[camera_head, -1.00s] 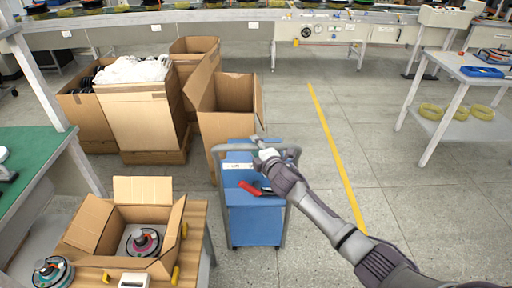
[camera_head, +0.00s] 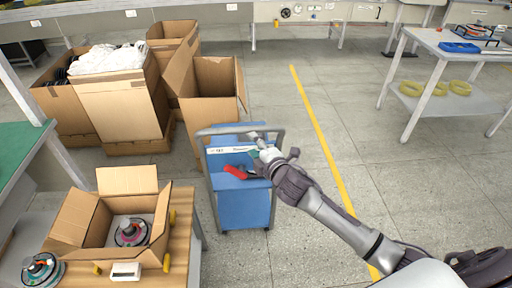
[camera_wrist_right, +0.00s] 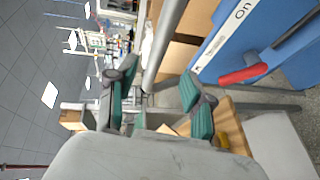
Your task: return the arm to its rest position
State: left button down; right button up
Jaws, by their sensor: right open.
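My right arm reaches in from the lower right in the head view, and its gripper (camera_head: 258,146) is over the top of the blue cart (camera_head: 242,208), near the cart's grey handle rail. In the right wrist view the gripper's two green-padded fingers (camera_wrist_right: 160,100) stand apart with nothing held between them. The cart's rail passes behind the fingers there; I cannot tell whether they touch it. My left gripper is not in view.
An open cardboard box (camera_head: 93,222) with a hub motor (camera_head: 131,232) inside stands on the wooden table (camera_head: 180,250). Another hub motor (camera_head: 41,270) is beside it. Large cartons (camera_head: 112,103) stand behind the cart. Floor right of the yellow line (camera_head: 322,138) is clear up to the white table (camera_head: 430,95).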

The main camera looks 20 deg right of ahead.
jog(key=shift+s+r, duration=0.15)
jog(key=shift+s, duration=0.4)
jog(key=s+d+f+m+g+h, duration=0.1)
jog(key=s+d+f+m+g, duration=0.3)
jog(key=f, duration=0.7)
jog(key=s+a+f+m+g, duration=0.1)
jog(key=s+f+m, duration=0.1)
jog(key=s+f, duration=0.65)
jog(key=s+d+f+m+g+h, duration=0.1)
jog(key=s+d+f+m+g, duration=0.15)
jog(key=f, duration=1.15)
jog(key=s+a+f+m+g, duration=0.1)
jog(key=s+f, duration=0.5)
jog(key=s, duration=0.6)
jog(key=s+a+f+m+g, duration=0.1)
jog(key=s+f+m+g, duration=0.3)
jog(key=s, duration=0.9)
jog(key=s+a+f+m+g, duration=0.2)
jog(key=s+f, duration=0.6)
jog(key=s, duration=0.5)
jog(key=shift+s+f+m, duration=0.15)
jog(key=shift+f+m, duration=0.2)
jog(key=shift+a, duration=0.1)
